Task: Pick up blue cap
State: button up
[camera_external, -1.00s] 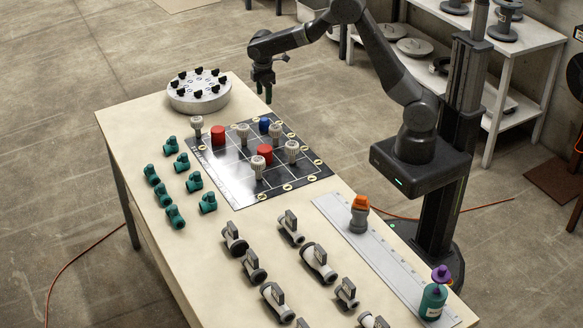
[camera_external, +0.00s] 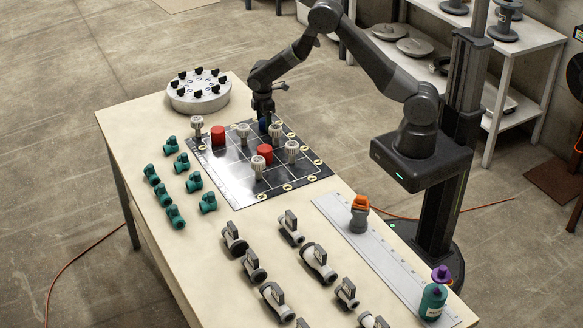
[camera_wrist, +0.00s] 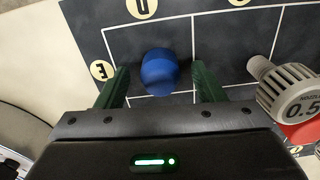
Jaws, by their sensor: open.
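The blue cap (camera_external: 264,125) stands on the dark gridded board (camera_external: 232,180), near its far edge, partly hidden by my gripper in the external view. In the wrist view the blue cap (camera_wrist: 159,72) lies between the two green fingers. My gripper (camera_external: 265,115) is open and low over the cap. In the wrist view my gripper (camera_wrist: 160,88) has a finger on each side of the cap, with a gap on both sides.
A white nozzle (camera_wrist: 290,90) is close to the right finger in the wrist view. Red caps (camera_external: 264,152) and more white nozzles (camera_external: 243,132) stand on the board. A round grey holder (camera_external: 199,97) with black knobs is at the left. Teal fittings (camera_external: 194,181) lie on the table.

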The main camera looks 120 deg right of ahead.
jog(key=c, duration=1)
